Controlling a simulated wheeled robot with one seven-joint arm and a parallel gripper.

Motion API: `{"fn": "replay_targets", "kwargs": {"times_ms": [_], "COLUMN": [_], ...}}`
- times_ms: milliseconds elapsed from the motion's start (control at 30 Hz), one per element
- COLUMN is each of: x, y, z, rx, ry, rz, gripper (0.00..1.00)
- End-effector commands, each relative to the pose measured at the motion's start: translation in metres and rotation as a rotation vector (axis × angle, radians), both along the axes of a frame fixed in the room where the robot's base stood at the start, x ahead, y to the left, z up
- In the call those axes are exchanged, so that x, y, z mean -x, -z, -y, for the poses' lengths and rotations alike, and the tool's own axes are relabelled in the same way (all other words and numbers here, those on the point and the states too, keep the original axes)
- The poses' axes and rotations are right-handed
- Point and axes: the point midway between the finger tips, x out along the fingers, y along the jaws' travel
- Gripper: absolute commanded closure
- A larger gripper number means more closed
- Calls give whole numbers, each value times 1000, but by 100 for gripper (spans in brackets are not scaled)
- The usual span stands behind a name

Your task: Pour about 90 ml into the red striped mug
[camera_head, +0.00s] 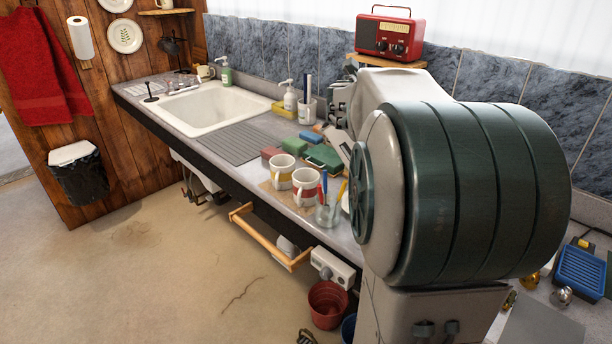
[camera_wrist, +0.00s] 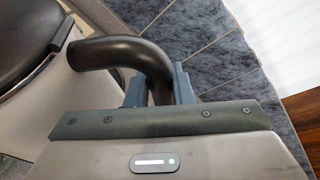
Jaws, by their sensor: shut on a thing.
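The red striped mug (camera_head: 306,188) stands upright on the counter in the head view, its inside partly visible. A similar white mug with a yellowish stripe (camera_head: 281,173) stands just behind and left of it. In the wrist view my gripper (camera_wrist: 158,85) is shut on a dark, curved handle (camera_wrist: 112,50). The rest of the held vessel is not clearly seen, and its contents are hidden. In the head view my large arm link blocks most of the gripper and the held thing. The mugs are in front and to the left of the arm. The mug does not show in the wrist view.
A glass jar with brushes (camera_head: 327,212) stands close to the red striped mug. Sponges and green boxes (camera_head: 323,157) lie behind the mugs. The sink (camera_head: 212,108) and ribbed drainboard (camera_head: 232,145) are farther left. A red radio (camera_head: 388,34) stands at the back.

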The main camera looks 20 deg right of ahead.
Motion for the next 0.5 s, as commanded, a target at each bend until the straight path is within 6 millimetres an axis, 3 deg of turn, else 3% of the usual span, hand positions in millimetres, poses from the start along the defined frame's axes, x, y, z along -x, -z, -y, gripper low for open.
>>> {"fn": "replay_targets", "kwargs": {"times_ms": [133,500], "x": [8,12], "y": [-10,-10], "z": [7,10], "rx": [-46,-88], "ry": [4,2], "rz": [67,115], "gripper": [100,100]}}
